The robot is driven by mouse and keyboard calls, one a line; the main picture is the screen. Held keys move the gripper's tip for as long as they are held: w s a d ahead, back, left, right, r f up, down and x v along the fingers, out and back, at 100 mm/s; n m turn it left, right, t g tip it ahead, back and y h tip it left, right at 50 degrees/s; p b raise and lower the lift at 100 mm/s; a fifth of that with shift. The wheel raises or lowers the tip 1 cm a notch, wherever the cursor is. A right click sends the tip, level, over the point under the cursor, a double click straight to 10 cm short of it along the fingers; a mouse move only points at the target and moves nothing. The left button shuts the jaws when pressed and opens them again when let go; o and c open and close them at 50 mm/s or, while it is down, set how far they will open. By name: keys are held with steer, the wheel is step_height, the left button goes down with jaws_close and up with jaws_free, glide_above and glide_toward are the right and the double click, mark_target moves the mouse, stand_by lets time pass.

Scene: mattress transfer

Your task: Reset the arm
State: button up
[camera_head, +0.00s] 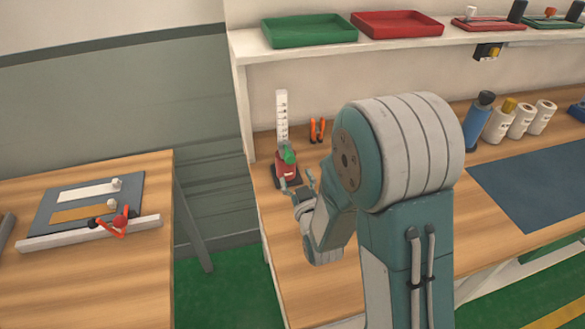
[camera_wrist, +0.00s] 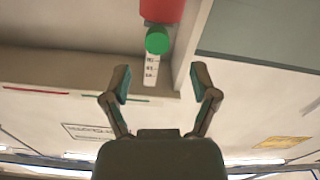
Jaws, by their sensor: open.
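My gripper (camera_head: 297,182) is at the left end of the right-hand workbench, just in front of a red object with a green top (camera_head: 286,166). In the wrist view my gripper (camera_wrist: 161,80) has its two fingers spread apart with nothing between them. The red object (camera_wrist: 161,9) and its green part (camera_wrist: 157,40) show beyond the fingertips, at the top of that view. My arm is folded and covers much of the bench in the head view. I cannot tell whether a fingertip touches the red object.
A white marked strip (camera_head: 282,115) and orange-handled tools (camera_head: 317,130) are behind the red object. Several bottles and rolls (camera_head: 497,120) and a blue mat (camera_head: 535,185) lie right. The shelf (camera_head: 400,53) holds trays. A gap separates the left table (camera_head: 90,235).

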steer(key=shift+s, duration=0.2)
steer(key=shift+r, duration=0.1)
steer(key=s+d+r+m+g+h, duration=0.2)
steer(key=s+d+r+g+h, duration=0.1)
steer(key=s+d+r+g, duration=0.4)
steer(key=s+d+r+m+g, duration=0.1)
steer(key=s+r+g, duration=0.1)
steer(key=s, duration=0.7)
steer(key=s+d+r+m+g, duration=0.1)
steer(key=s+d+r+g, duration=0.1)
steer(key=s, duration=0.7)
step_height(320, 180, up, 2)
steer(key=shift+d+r+m+g+h, duration=0.1)
steer(key=shift+d+m+g+h, duration=0.15)
steer(key=shift+g+h, duration=0.2)
